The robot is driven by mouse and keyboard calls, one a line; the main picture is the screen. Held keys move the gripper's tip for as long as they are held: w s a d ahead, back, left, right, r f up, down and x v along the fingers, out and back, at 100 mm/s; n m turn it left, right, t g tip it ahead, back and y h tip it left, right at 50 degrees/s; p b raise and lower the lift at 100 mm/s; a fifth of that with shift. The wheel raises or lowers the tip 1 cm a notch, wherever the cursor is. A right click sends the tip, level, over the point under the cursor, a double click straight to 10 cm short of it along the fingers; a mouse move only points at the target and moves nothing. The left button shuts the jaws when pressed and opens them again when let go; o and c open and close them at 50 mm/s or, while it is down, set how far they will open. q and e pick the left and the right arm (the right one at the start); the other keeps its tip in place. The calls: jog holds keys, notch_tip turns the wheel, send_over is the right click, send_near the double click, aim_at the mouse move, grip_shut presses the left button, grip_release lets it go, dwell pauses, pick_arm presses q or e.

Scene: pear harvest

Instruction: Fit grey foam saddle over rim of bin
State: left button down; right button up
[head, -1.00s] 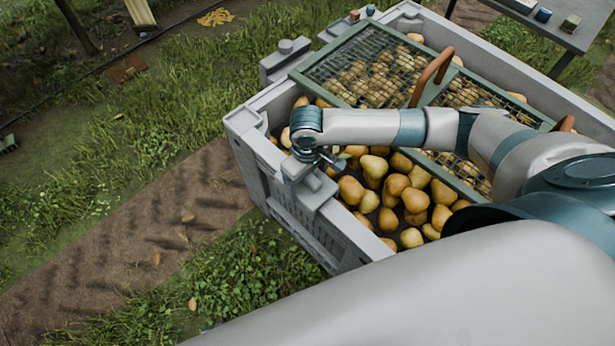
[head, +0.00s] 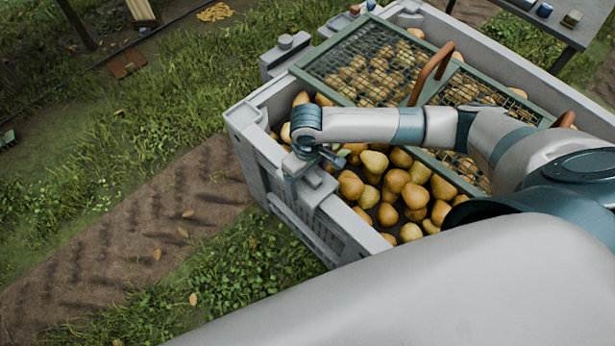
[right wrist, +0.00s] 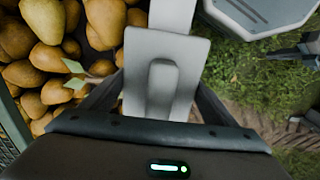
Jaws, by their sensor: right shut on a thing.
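The grey foam saddle (head: 322,191) sits at the near-left rim of the pale grey bin (head: 352,228), lined up along that wall. In the right wrist view the saddle (right wrist: 193,58) is a flat block with a raised rib, lying across the bin rim (right wrist: 172,14). My right gripper (head: 303,172) is above the saddle, shut on its rib, with dark fingers on either side. Whether the saddle is fully seated is hidden from these angles. My left gripper is not in view.
Many pears (head: 398,182) fill the bin. A green mesh-covered frame (head: 330,93) with brown handles (head: 432,72) lies over the far part. A grey table (head: 565,32) stands at the upper right. Grass and a dirt track lie left of the bin.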

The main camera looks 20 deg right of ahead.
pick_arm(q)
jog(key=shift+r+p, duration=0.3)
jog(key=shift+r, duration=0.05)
pick_arm(e)
jog(key=shift+f, duration=0.25)
dwell(0.6)
jog(key=o, duration=1.1)
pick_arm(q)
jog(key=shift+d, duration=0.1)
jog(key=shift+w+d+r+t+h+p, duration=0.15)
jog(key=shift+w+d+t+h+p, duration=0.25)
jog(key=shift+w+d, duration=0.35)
pick_arm(e)
notch_tip(320, 180, up, 17)
jog(key=shift+r, duration=0.2)
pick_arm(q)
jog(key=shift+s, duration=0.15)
pick_arm(e)
jog(key=shift+s, duration=0.15)
